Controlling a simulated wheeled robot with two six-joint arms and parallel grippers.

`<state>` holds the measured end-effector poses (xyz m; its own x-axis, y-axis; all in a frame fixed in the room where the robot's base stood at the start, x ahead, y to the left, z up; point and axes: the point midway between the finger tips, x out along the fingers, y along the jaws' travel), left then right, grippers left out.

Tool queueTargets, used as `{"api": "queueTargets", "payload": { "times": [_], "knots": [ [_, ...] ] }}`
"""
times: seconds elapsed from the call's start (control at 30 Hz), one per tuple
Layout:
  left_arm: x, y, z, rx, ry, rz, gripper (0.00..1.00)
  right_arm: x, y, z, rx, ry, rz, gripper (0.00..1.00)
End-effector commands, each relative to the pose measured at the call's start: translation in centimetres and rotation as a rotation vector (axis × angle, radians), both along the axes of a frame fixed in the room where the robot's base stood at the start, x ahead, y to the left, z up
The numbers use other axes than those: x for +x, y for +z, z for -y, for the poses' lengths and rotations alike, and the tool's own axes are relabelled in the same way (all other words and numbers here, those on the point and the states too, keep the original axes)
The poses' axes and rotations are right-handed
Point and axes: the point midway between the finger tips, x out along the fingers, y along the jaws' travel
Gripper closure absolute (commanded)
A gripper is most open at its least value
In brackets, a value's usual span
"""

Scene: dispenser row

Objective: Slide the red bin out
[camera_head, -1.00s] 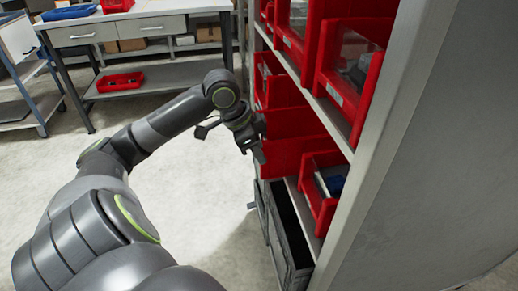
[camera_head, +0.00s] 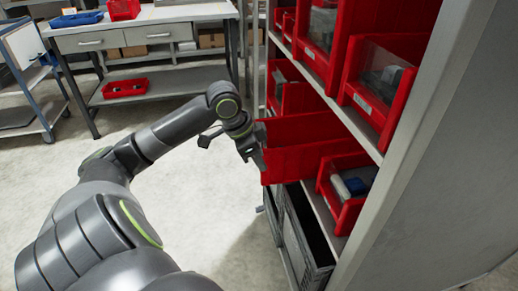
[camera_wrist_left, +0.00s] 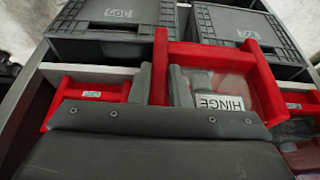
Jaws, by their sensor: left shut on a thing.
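The red bin (camera_head: 305,158) sticks out of the middle shelf in the head view, its front end beyond the shelf edge. My left gripper (camera_head: 257,155) is at its outer end. In the left wrist view, my left gripper (camera_wrist_left: 160,88) is shut on a red wall of the bin (camera_wrist_left: 205,52), one dark finger on each side. A white label reading HINGE shows beside the fingers. The bin's inside is mostly hidden in the head view. My right gripper is not in view.
Other red bins stand above (camera_head: 377,80) and beside it (camera_head: 345,190) on the grey shelving (camera_head: 420,110). Grey crates (camera_head: 305,245) sit below. A workbench (camera_head: 150,22) stands at the back left. The floor between is clear.

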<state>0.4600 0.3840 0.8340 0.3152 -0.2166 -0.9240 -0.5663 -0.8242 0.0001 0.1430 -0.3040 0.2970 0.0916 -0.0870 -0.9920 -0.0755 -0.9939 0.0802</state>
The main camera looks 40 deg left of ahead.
Motion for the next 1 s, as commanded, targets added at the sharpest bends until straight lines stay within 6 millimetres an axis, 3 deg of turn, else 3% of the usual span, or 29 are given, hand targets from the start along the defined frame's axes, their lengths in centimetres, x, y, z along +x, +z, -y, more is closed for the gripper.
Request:
{"api": "queueTargets", "payload": {
  "times": [0.33,0.37,0.53,0.83,1.0],
  "knots": [
    [0.0,0.0,0.0,0.000,0.001,0.000,1.00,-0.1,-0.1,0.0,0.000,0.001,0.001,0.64],
    [0.0,0.0,0.0,0.000,0.001,0.000,0.81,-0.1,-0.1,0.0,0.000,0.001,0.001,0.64],
    [0.0,0.0,0.0,0.000,0.001,0.000,0.59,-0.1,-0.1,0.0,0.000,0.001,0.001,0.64],
    [0.0,0.1,-0.1,0.001,0.000,0.001,0.58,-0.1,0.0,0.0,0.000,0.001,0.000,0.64],
    [-0.3,1.2,-0.4,0.005,0.001,0.002,0.58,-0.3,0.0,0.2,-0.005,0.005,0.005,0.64]
  ]
}}
